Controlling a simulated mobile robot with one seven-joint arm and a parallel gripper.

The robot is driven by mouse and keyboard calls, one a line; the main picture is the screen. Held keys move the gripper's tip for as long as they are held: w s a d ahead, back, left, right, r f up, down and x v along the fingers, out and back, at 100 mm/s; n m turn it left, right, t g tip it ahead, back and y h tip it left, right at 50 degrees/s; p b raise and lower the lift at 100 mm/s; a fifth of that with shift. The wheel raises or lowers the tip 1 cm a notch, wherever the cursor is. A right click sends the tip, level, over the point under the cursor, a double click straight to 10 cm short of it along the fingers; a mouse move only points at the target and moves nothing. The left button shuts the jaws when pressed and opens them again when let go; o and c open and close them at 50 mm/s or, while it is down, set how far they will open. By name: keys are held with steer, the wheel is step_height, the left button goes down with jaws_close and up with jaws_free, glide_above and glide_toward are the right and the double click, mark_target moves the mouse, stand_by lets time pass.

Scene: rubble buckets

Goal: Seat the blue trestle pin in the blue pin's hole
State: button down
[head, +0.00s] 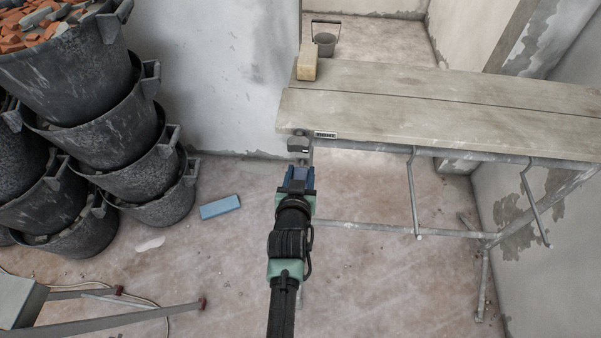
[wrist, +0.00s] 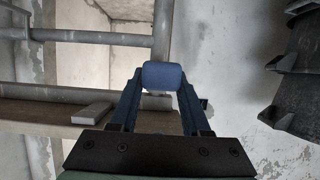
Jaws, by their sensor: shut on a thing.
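My gripper (head: 299,178) is at the near left end of the trestle (head: 360,147), just below a grey fitting (head: 298,146) on its leg. In the wrist view my gripper (wrist: 163,82) is shut on the blue trestle pin (wrist: 163,74), whose rounded blue end sits between the fingertips. A vertical grey tube (wrist: 162,28) appears behind the pin. I cannot tell whether the pin touches the trestle. In the head view the fingers largely hide the pin. The pin's hole cannot be made out in either view.
Planks (head: 430,105) lie on the trestle, with a pale block (head: 307,62) on their left end. A small bucket (head: 325,44) stands behind. Stacked black rubble buckets (head: 120,140) stand at left. A blue block (head: 220,207) lies on the floor. Floor beside my arm is mostly clear.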

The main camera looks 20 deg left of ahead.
steer(key=shift+w+b, duration=0.2)
steer(key=shift+b, duration=0.1)
stand_by(0.4)
steer(key=shift+w+a+b, duration=0.3)
steer(key=shift+w+b, duration=0.3)
steer(key=shift+w, duration=0.3)
steer(key=shift+c, duration=1.4)
jaws_free()
steer(key=shift+s, duration=0.15)
steer(key=v, duration=1.2)
steer(key=shift+s+r, duration=0.25)
steer(key=shift+s, duration=0.05)
steer(key=shift+d, duration=0.1)
